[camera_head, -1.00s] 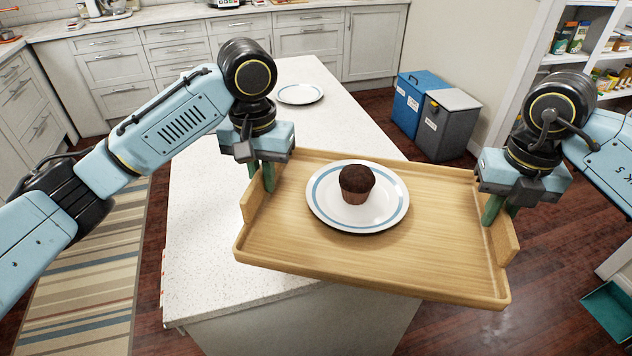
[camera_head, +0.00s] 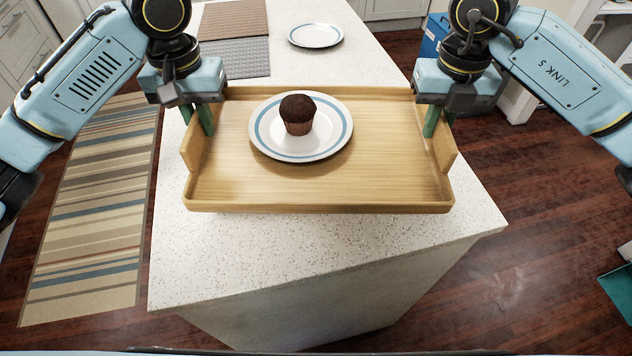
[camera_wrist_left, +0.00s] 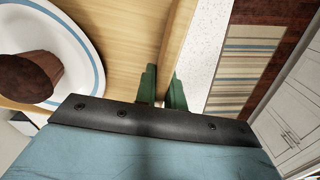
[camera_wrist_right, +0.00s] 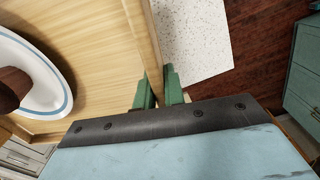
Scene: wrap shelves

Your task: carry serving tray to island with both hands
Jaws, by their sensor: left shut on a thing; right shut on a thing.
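The wooden serving tray (camera_head: 380,165) is level over the white speckled island (camera_head: 300,245) in the head view; whether it touches the top I cannot tell. A white plate with a blue ring (camera_head: 322,140) stands on the tray, left of its middle, with a chocolate muffin (camera_head: 298,115) upright on it. My left gripper (camera_head: 196,122) is shut on the tray's left end wall, and its green fingers also show in the left wrist view (camera_wrist_left: 163,88). My right gripper (camera_head: 440,122) is shut on the right end wall, which the right wrist view also shows between the fingers (camera_wrist_right: 158,88).
Another blue-ringed plate (camera_head: 316,35) and a grey and brown mat (camera_head: 233,58) lie farther back on the island. A striped rug (camera_head: 95,215) lies on the floor at left. A blue bin (camera_head: 432,40) stands behind the right arm. The island's front end is clear.

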